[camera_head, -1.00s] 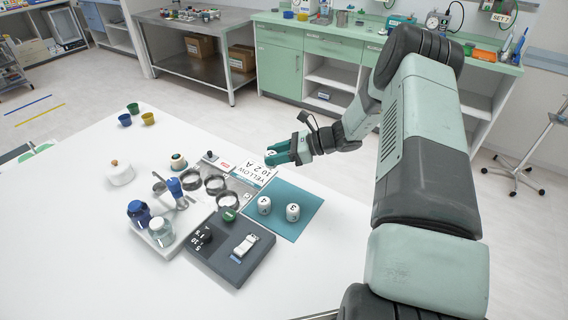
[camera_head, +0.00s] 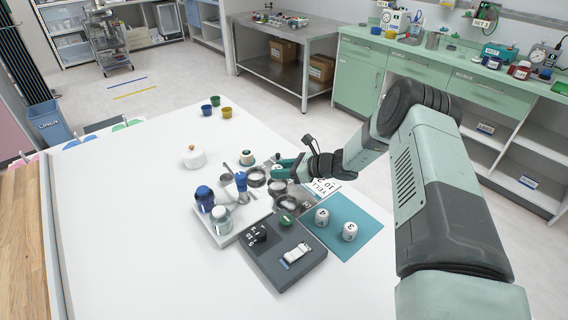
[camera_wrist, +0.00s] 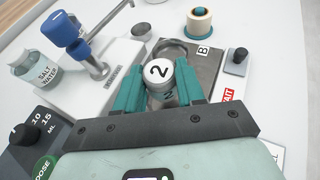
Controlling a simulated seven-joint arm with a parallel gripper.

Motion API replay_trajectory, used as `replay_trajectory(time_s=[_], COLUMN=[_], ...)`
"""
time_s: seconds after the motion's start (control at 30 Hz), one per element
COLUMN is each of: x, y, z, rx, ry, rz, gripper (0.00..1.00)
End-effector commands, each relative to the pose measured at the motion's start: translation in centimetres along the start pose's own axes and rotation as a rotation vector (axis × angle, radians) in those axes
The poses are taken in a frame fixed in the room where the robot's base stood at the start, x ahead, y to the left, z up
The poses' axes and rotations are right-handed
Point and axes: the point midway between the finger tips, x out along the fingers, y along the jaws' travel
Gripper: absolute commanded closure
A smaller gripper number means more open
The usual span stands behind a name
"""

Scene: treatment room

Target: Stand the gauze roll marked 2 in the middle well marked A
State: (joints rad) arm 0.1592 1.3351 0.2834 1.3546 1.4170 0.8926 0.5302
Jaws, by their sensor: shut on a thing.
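In the head view my gripper (camera_head: 285,166) is over the row of metal ring wells, where the roll is hard to make out. In the wrist view a ring well (camera_wrist: 176,47) with a B label (camera_wrist: 203,50) shows just beyond the roll. The middle well's A label is not visible, and the roll and fingers hide what is directly below. I cannot tell whether the roll touches a well.
Two more gauze rolls (camera_head: 322,217) (camera_head: 349,231) stand on the teal mat (camera_head: 352,208). Beside the wells are a blue-topped tap (camera_wrist: 78,45), a salt water jar (camera_wrist: 36,68) and a cream spool (camera_wrist: 198,24).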

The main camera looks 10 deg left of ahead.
Motion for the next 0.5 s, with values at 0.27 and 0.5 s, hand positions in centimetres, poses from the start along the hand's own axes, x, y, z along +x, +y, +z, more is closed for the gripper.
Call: replay_trajectory(time_s=[0.27,0.5], x=[0.9,1.0], y=[0.0,0.0], z=[-2.0,-2.3], rx=[0.000,-0.001], ry=[0.000,0.000], rz=[0.000,0.000], gripper=[0.90,0.90])
